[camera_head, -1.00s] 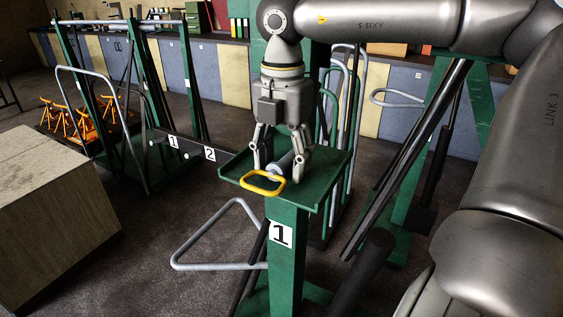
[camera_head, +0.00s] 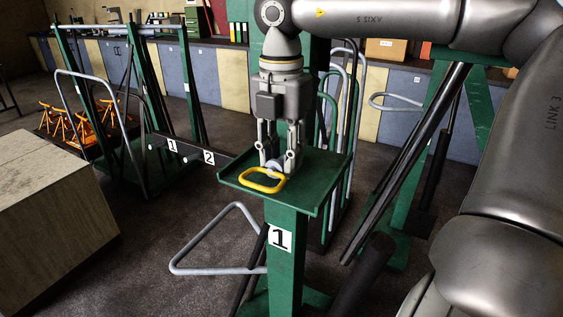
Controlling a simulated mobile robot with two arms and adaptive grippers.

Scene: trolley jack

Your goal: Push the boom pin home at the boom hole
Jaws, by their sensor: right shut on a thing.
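The boom pin (camera_head: 262,181), with a yellow loop handle and a grey shaft, lies on a green tray-topped stand (camera_head: 322,178) marked 1. The fingers hide most of the shaft. I cannot make out the boom hole. My left gripper is not in view.
A dark beam (camera_head: 190,152) with labels 1 and 2 sits behind left, beside a green frame (camera_head: 188,85). A pale block (camera_head: 50,215) stands at left. Orange jack stands (camera_head: 75,125) are at far left. A grey tube loop (camera_head: 215,270) juts left of the stand.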

